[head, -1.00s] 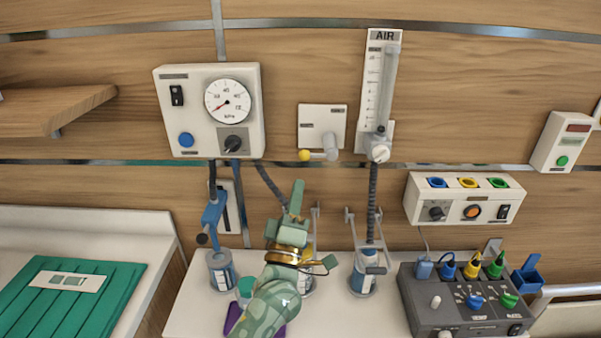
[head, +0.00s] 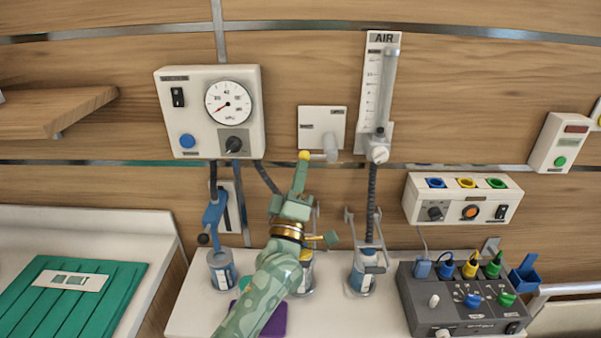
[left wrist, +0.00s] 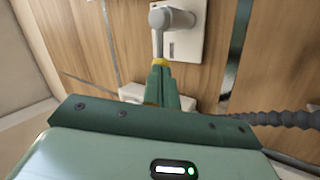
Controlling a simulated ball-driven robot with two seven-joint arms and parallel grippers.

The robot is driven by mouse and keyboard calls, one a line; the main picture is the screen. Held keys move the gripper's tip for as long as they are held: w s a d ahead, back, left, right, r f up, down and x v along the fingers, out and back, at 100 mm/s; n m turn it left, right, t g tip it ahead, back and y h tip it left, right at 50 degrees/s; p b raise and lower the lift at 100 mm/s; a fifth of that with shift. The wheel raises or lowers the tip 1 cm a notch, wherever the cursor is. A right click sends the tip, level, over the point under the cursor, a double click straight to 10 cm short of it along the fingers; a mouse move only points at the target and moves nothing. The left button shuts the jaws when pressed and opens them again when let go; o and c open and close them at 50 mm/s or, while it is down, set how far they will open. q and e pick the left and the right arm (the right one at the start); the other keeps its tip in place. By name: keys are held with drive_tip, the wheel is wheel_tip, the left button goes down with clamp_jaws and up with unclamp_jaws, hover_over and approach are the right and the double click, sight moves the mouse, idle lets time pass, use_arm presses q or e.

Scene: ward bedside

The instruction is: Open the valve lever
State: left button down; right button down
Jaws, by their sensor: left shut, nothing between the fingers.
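The valve is a white wall plate (head: 322,121) with a grey hub (head: 331,147) at its lower right. Its lever ends in a yellow knob (head: 304,155) and points left in the head view. My left gripper (head: 301,162) is shut and empty, with its fingertips at the yellow knob from below. In the left wrist view the closed fingers (left wrist: 161,76) overlap the lower part of the yellow knob (left wrist: 160,62), and the grey lever (left wrist: 158,42) runs from it to the hub. I cannot tell whether they touch. My right gripper is not in view.
The gauge box (head: 210,110) hangs left of the valve, and the AIR flowmeter (head: 380,95) is close on its right. Below, several bottles, including one with a grey hose (head: 364,272), crowd around my arm. A grey control box (head: 462,300) stands at the lower right.

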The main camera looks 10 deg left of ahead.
use_arm(q)
drive_tip(key=shift+a+r+m+h+p, duration=0.1)
drive_tip(key=shift+r+m+h+p, duration=0.45)
drive_tip(key=shift+m+h+p, duration=0.4)
wheel_tip(320, 180, up, 7)
drive_tip(key=d+m+g+h+p, duration=0.2)
drive_tip(key=m+g+h+p, duration=0.3)
drive_tip(key=m+p, duration=0.7)
drive_tip(key=p, duration=0.6)
drive_tip(key=shift+w+d+f+g+p, duration=0.2)
drive_tip(key=shift+w+d+g+p, duration=0.05)
drive_tip(key=shift+d+g+p, duration=0.15)
drive_tip(key=shift+m, duration=0.25)
drive_tip(key=shift+a, duration=0.1)
